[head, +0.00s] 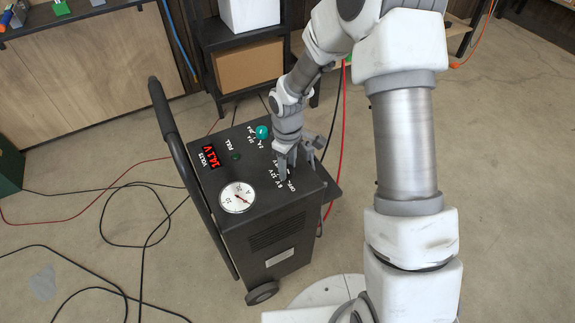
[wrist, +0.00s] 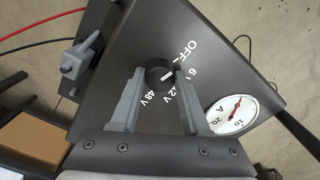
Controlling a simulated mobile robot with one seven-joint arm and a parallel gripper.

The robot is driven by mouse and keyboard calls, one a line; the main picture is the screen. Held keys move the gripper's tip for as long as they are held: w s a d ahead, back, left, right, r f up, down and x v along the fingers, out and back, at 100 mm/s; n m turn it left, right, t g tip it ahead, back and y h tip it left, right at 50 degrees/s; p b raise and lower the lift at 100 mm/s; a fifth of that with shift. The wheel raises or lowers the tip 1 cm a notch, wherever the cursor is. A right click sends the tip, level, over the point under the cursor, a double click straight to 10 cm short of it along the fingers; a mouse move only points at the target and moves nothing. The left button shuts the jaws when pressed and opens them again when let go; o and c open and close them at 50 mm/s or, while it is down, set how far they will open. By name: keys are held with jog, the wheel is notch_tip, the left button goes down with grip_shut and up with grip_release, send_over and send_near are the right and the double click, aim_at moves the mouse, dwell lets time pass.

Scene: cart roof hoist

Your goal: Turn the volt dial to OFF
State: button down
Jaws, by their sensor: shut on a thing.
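The volt dial (wrist: 159,74) is a small dark round knob with a white pointer line on the cart's dark top panel. White marks OFF, 6, 12V and 48V curve around it in the wrist view. The pointer line lies slanted; I cannot tell surely which mark it points to. My gripper (wrist: 158,76) is shut on the dial, with one grey fingertip on each side of it. In the head view my gripper (head: 292,160) reaches down to the panel's right part and hides the dial; the OFF mark shows just below it.
The charger cart (head: 285,238) carries a round ammeter (head: 237,197), a red display (head: 211,157) reading about 14.1 V and a teal knob (head: 262,131). A grey clamp (wrist: 80,55) sits beside the panel. Cables lie on the floor. A shelf with a cardboard box (head: 248,66) stands behind.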

jog(key=shift+c, duration=1.9)
grip_release()
jog(key=shift+r, duration=0.1)
notch_tip(320, 180, up, 17)
jog(key=p, duration=0.4)
jog(key=shift+r, duration=0.1)
notch_tip(320, 180, up, 17)
jog(key=m+t+p, duration=0.3)
jog(key=m+p, duration=0.1)
jog(key=m, duration=0.1)
send_over(288, 169)
jog(key=s+d, duration=0.6)
jog(key=s, duration=0.3)
jog(key=s+d+r+m+t+p, duration=0.2)
jog(key=s+r, duration=0.6)
jog(key=s, duration=0.4)
jog(key=d+m+p, duration=0.1)
jog(key=m+p, duration=0.1)
jog(key=m, duration=0.1)
jog(key=shift+s+r+m+t, duration=0.2)
jog(key=shift+r+m+t, duration=0.1)
jog(key=shift+m, duration=0.1)
